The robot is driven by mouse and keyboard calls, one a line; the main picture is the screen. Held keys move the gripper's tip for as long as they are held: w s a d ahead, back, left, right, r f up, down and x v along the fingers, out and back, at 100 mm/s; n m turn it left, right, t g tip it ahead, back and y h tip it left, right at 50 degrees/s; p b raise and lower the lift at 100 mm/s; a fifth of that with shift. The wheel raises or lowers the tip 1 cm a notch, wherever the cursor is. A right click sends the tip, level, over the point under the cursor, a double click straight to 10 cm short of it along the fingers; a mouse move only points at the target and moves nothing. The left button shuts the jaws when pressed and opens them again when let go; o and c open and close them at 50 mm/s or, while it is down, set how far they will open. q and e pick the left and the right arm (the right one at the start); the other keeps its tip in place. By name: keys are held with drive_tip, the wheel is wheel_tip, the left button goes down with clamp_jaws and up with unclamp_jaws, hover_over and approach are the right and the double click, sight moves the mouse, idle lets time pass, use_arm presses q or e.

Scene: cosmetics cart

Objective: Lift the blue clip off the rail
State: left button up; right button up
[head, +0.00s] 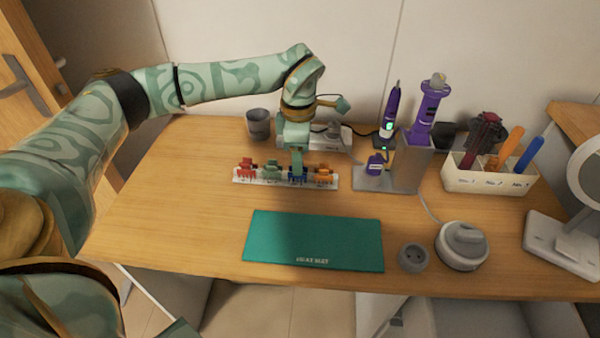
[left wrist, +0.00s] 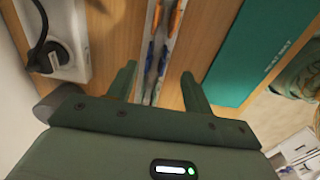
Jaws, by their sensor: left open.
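A white rail (head: 242,179) lies on the wooden table and holds a row of coloured clips. The blue clip (head: 297,180) sits on it between a green clip (head: 271,171) and an orange clip (head: 324,175); a red clip (head: 246,168) is at the left end. My left gripper (head: 297,168) points down over the blue clip and partly hides it. In the left wrist view my left gripper (left wrist: 159,76) is open, its fingers on either side of the rail, with the blue clip (left wrist: 150,55) between or just beyond the tips. Contact cannot be told. My right gripper is not in view.
A green mat (head: 315,240) lies in front of the rail. A grey cup (head: 258,124) and a white power strip (head: 325,140) stand behind. A purple device on a grey stand (head: 385,180), a white organizer (head: 490,180) and a round lidded jar (head: 462,246) are to the right.

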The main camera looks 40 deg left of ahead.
sight(305, 169)
use_arm(q)
drive_tip(key=f+b, duration=0.1)
drive_tip(key=f, duration=0.1)
drive_tip(key=f+b, duration=0.1)
drive_tip(key=f, duration=0.1)
drive_tip(key=shift+w+a+f+b, duration=0.1)
drive_tip(key=shift+w+a+b, duration=0.05)
drive_tip(key=shift+a+b, duration=0.2)
drive_tip(key=shift+f, duration=0.55)
drive_tip(key=shift+w, duration=0.1)
drive_tip(key=shift+r, duration=0.15)
drive_tip(key=shift+c, duration=0.3)
clamp_jaws()
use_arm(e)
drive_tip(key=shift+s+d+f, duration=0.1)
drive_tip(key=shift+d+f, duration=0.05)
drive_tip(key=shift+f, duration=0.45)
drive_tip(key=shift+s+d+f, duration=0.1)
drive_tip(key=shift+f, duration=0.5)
